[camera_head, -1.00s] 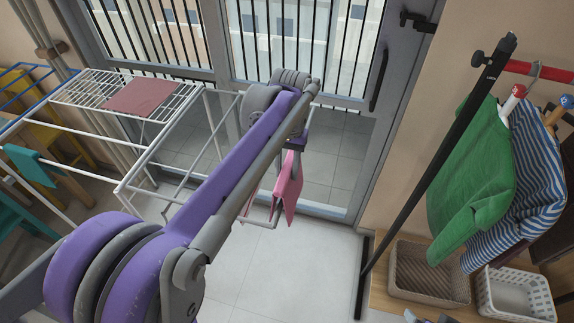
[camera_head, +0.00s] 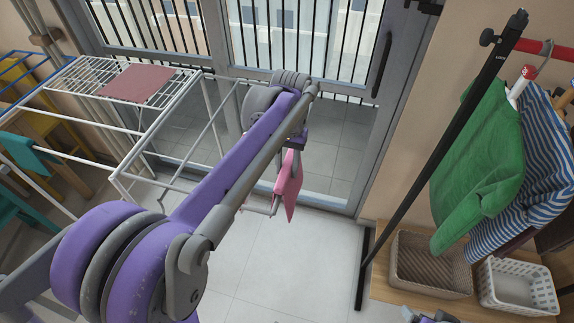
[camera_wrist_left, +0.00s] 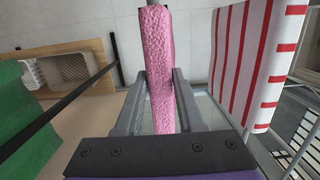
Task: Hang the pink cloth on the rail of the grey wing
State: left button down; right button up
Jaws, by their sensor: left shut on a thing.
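The pink cloth (camera_head: 289,184) hangs from my left gripper (camera_head: 292,143), at the end of my purple arm. In the left wrist view, the cloth (camera_wrist_left: 157,50) is a textured pink fold, and my left gripper (camera_wrist_left: 160,88) is shut on it. In the head view, the low grey wing (camera_head: 178,189) of the drying rack reaches towards the cloth. My arm hides part of the wing. I cannot tell whether the cloth touches its rail. A little of my right arm shows at the bottom edge; its fingers are unclear.
A red-and-white striped cloth (camera_wrist_left: 258,60) hangs beside the pink cloth. A dull red cloth (camera_head: 136,84) lies on the rack top (camera_head: 85,80). At right are a black pole (camera_head: 440,125), a green garment (camera_head: 478,165) and two baskets (camera_head: 425,266) (camera_head: 515,290). Floor in front is clear.

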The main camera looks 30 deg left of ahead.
pick_arm(q)
jog(key=shift+c, duration=2.2)
grip_release()
jog(key=shift+r, duration=0.1)
notch_tip(320, 180, up, 11)
jog(key=w, duration=0.1)
jog(key=shift+a+f+p, duration=0.15)
jog(key=shift+f+p, duration=0.05)
jog(key=shift+p, duration=0.25)
jog(key=shift+f, duration=0.1)
